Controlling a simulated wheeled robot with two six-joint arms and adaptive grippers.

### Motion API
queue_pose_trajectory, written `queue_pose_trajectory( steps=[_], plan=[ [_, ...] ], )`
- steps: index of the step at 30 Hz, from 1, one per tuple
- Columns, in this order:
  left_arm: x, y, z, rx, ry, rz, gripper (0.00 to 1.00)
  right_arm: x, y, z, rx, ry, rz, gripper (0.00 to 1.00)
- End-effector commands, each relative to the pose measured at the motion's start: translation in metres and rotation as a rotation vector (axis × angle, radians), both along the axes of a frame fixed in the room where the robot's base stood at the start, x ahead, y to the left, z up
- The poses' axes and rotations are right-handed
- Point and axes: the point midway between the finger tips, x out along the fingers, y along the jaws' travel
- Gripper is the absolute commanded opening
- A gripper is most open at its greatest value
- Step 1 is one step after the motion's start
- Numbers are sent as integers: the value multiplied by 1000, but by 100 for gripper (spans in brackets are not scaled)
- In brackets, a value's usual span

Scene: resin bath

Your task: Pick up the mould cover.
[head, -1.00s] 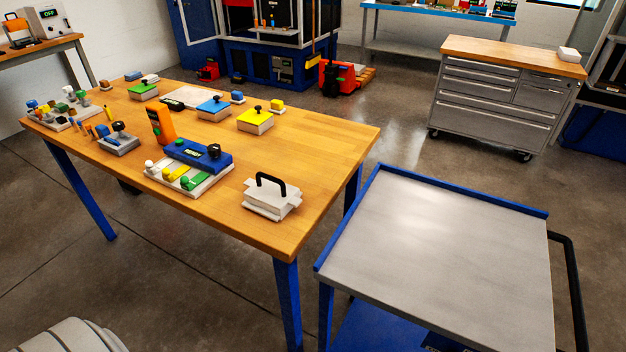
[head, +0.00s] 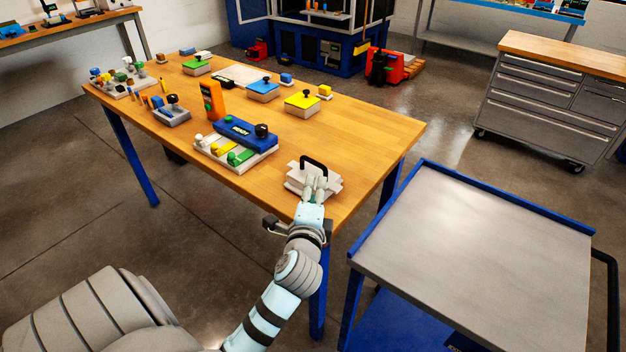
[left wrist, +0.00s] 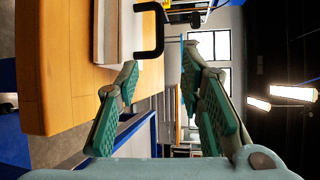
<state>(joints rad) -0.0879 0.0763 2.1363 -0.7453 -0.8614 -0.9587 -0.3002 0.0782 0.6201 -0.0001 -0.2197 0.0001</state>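The mould cover (head: 300,185), as I take it, is a white block with a black arched handle (head: 313,162). It sits at the near right corner of the wooden table. My left gripper (head: 320,181) is at its near side in the head view, hiding part of it. In the left wrist view, the gripper (left wrist: 160,70) is open with its fingers apart and nothing between them. The black handle (left wrist: 159,35) and part of the white block (left wrist: 111,35) are just beyond the fingertips. My right gripper is not in view.
The wooden table (head: 370,140) also holds a white tray with a blue block (head: 243,134), an orange device (head: 212,100), and yellow, blue and green topped boxes. A grey-topped blue cart (head: 475,245) with a raised rim stands to the right, its top empty.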

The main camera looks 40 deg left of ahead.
Motion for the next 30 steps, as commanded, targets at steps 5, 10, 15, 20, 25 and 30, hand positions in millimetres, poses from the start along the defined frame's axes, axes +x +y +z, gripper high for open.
queue_pose_trajectory(
  steps=[5, 10, 15, 20, 25, 30],
  plan=[
    [38, 25, -7, 18, 0, 1, 35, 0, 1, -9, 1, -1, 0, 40],
    [66, 44, -13, 13, 1, 2, 35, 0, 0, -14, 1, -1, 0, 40],
    [83, 62, -17, 11, 3, 3, 35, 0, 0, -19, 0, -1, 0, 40],
    [105, 79, -22, 7, 2, 2, 35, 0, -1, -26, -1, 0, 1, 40],
    [108, 81, -22, 6, 4, 1, 35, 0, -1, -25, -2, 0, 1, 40],
    [108, 81, -22, 7, 3, 0, 19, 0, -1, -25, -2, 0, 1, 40]
  ],
)
